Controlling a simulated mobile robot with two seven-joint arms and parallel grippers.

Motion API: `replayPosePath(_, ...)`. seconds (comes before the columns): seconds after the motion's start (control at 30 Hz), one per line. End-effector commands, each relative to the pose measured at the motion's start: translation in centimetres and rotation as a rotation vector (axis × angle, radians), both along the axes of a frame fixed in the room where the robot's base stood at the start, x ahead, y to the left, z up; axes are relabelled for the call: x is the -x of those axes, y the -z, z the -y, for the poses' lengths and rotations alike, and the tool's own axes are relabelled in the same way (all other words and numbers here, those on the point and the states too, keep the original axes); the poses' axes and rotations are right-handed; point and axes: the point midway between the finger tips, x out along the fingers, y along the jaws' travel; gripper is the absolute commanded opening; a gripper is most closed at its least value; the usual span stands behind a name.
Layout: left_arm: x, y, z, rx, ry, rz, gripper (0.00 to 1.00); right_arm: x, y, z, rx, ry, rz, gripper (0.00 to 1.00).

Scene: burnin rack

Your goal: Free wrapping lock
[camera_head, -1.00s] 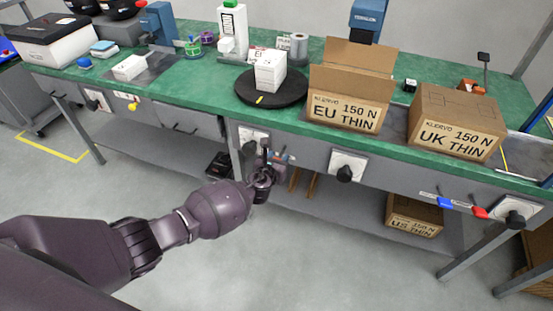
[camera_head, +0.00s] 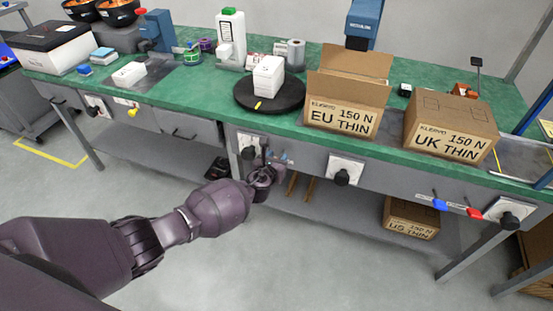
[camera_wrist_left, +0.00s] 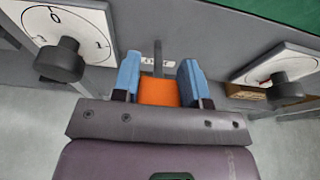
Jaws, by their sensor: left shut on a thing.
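My left gripper (camera_head: 270,165) is at the front panel of the green-topped bench (camera_head: 215,100), below the turntable. The left wrist view shows its two blue fingers (camera_wrist_left: 159,74) shut on an orange block-like handle (camera_wrist_left: 158,92), which I take for the lock. A thin grey stem rises behind the handle, in front of a small white label (camera_wrist_left: 174,58) that is partly covered. In the head view the gripper hides the handle. My right gripper is not in view.
Dials with black knobs flank the gripper on the left (camera_wrist_left: 67,60) and right (camera_wrist_left: 285,90). Blue (camera_head: 439,205) and red (camera_head: 474,213) handles stick out farther right, a yellow one (camera_head: 133,112) farther left. Cartons and a turntable (camera_head: 285,100) stand on the bench.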

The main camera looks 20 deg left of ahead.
Motion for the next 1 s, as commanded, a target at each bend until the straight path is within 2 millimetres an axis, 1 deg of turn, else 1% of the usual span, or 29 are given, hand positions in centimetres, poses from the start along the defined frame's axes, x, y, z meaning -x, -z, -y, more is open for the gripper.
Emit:
replayPosePath(0.03,-0.5,-0.9,-0.1,0.0,-0.002,0.014,0.0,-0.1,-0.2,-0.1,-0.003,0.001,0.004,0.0)
replayPosePath(0.1,-0.5,-0.9,-0.1,0.0,-0.002,0.014,0.0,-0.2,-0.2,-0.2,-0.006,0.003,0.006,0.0)
replayPosePath(0.13,-0.5,-0.9,-0.1,0.0,-0.002,0.013,0.45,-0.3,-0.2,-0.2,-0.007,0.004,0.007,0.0)
replayPosePath(0.27,-0.3,-0.6,-0.1,0.0,-0.002,0.009,0.65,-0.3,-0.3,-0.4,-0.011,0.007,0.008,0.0)
replayPosePath(0.3,-0.3,-0.5,-0.1,0.0,-0.001,0.008,0.66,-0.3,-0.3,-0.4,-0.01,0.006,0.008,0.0)
replayPosePath(0.53,-0.1,-0.3,0.0,0.0,-0.001,0.004,0.66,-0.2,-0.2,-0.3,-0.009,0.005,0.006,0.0)
replayPosePath(0.67,0.4,-0.5,-0.1,0.0,0.0,0.005,0.66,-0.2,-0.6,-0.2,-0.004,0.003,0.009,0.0)
replayPosePath(0.77,1.4,-1.0,-0.1,0.0,0.0,0.006,0.66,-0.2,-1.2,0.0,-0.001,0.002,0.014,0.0)
replayPosePath(1.0,5.3,-2.3,-0.3,0.0,0.0,0.008,0.66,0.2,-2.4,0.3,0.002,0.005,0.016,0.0)
